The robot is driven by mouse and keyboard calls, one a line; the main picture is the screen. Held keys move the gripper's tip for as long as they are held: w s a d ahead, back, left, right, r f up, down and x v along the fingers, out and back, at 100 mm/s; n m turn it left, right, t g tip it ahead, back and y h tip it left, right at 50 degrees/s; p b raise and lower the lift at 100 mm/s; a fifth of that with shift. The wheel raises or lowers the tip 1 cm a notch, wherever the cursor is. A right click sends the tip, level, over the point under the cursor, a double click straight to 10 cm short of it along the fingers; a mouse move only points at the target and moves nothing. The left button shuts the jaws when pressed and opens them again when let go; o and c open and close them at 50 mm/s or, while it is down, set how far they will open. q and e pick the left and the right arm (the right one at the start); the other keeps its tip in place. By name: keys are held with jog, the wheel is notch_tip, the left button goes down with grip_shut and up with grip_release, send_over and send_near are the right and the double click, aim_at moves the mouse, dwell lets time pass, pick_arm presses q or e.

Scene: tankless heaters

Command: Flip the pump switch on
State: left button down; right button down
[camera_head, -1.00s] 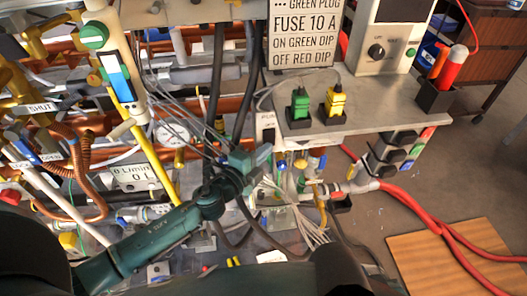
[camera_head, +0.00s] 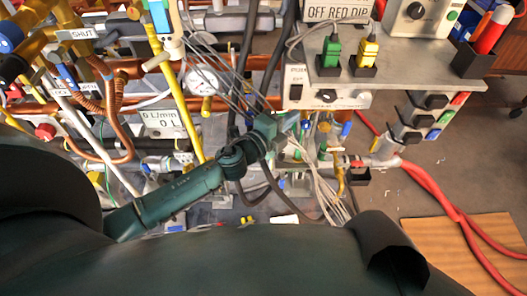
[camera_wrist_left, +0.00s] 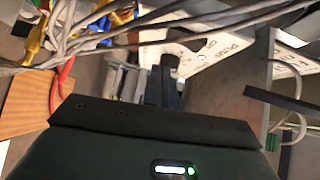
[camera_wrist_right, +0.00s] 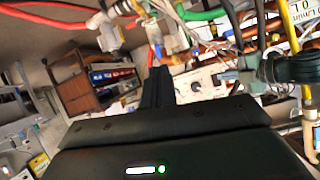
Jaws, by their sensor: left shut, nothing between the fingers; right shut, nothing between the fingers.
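A white control box (camera_head: 349,98) sits under the front edge of the grey shelf. A small black rocker switch (camera_head: 296,91) is at its left end, under a small label; I cannot read a pump label or tell its on/off position. A black knob (camera_head: 326,96) is to its right. My left gripper (camera_head: 288,122) is shut and empty, just below the box's left end, apparently apart from the switch. Its fingers (camera_wrist_left: 165,84) point toward a white panel (camera_wrist_left: 205,48) in the left wrist view. My right gripper (camera_wrist_right: 157,88) is shut and empty in the right wrist view.
Grey cables (camera_head: 325,185) hang below the box, close to my left gripper. A green plug (camera_head: 330,54) and a yellow plug (camera_head: 368,50) stand on the shelf (camera_head: 420,75). Copper pipes and a gauge (camera_head: 202,80) crowd the left. Red hoses (camera_head: 440,195) run along the floor at right.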

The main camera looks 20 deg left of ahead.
pick_arm(q)
jog(key=b+v, duration=0.2)
jog(key=v, duration=0.8)
jog(key=shift+f, duration=0.7)
